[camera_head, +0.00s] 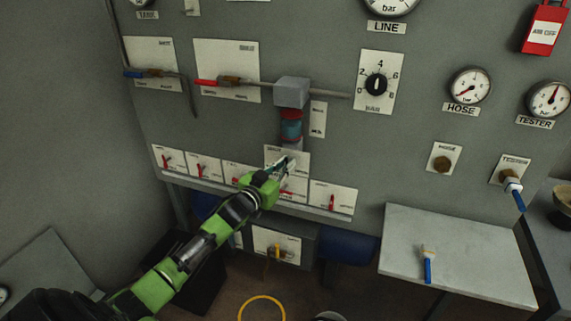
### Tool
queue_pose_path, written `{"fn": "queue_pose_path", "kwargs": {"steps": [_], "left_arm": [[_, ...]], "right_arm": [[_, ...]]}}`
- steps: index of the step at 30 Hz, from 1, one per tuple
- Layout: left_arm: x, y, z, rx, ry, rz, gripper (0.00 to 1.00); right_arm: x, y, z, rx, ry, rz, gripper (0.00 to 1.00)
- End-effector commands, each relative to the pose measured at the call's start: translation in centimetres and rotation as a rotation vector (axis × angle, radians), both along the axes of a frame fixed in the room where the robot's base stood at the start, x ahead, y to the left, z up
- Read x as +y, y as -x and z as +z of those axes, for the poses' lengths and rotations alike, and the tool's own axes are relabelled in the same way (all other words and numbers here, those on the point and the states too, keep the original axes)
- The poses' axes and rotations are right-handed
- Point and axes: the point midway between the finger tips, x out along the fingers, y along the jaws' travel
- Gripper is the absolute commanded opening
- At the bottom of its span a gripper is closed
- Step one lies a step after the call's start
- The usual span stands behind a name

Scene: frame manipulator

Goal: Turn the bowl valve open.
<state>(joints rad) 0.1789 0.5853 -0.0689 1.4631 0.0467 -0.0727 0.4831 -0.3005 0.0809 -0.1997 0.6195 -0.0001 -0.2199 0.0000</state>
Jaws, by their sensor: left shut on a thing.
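A filter bowl with red and blue bands (291,126) hangs under a grey block (292,92) on the grey panel. Just below it is a white label plate (300,155), where the bowl valve sits. My left gripper (284,166) reaches up from the lower left to this plate. Its fingers are shut on the bowl valve's handle, which they mostly hide. The handle's angle cannot be made out. My right gripper is out of view.
A row of small red-handled valves (203,170) runs along the panel's lower edge, close around my left gripper. A red-handled valve (206,82) sits on the pipe above. A grey shelf (470,255) with a blue-handled fitting (427,265) juts out at right.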

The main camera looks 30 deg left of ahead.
Motion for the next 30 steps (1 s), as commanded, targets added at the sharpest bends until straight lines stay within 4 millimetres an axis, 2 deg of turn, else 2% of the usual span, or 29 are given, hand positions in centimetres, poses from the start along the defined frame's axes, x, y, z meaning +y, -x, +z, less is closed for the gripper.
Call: {"fn": "queue_pose_path", "kwargs": {"steps": [15,30], "left_arm": [[-0.4,-0.1,0.2,0.1,-0.409,-0.001,0.0],[-0.7,-0.2,-0.2,0.21,-0.871,0.0,0.0]], "right_arm": [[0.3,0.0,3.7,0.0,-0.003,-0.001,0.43],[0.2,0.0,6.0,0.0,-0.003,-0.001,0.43]]}}
